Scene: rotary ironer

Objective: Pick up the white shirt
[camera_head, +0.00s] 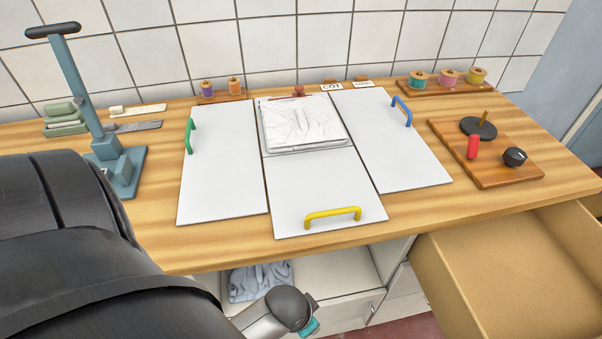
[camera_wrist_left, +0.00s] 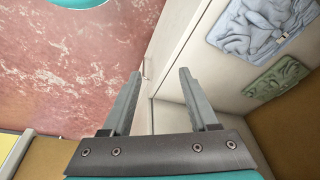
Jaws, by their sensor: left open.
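A white, wrinkled garment, seemingly the white shirt (camera_head: 302,122), lies flat and folded on the back middle panel of the white folding board (camera_head: 225,165). My left arm comes in from the left of the head view, and its wrist is low in front of the counter. My left gripper (camera_wrist_left: 160,72) is open and empty in the left wrist view, in front of the cabinet below the counter. It is well below and apart from the white garment. Its fingers are hidden in the head view. My right gripper is not in view.
Blue-grey cloth (camera_head: 258,280) lies in the open cabinet under the counter; green cloth (camera_wrist_left: 276,78) is beside it in the wrist view. An open drawer (camera_head: 480,262) juts out at right. A blue-grey upright press (camera_head: 80,90) stands at left. Thread spools (camera_head: 447,78) are at back.

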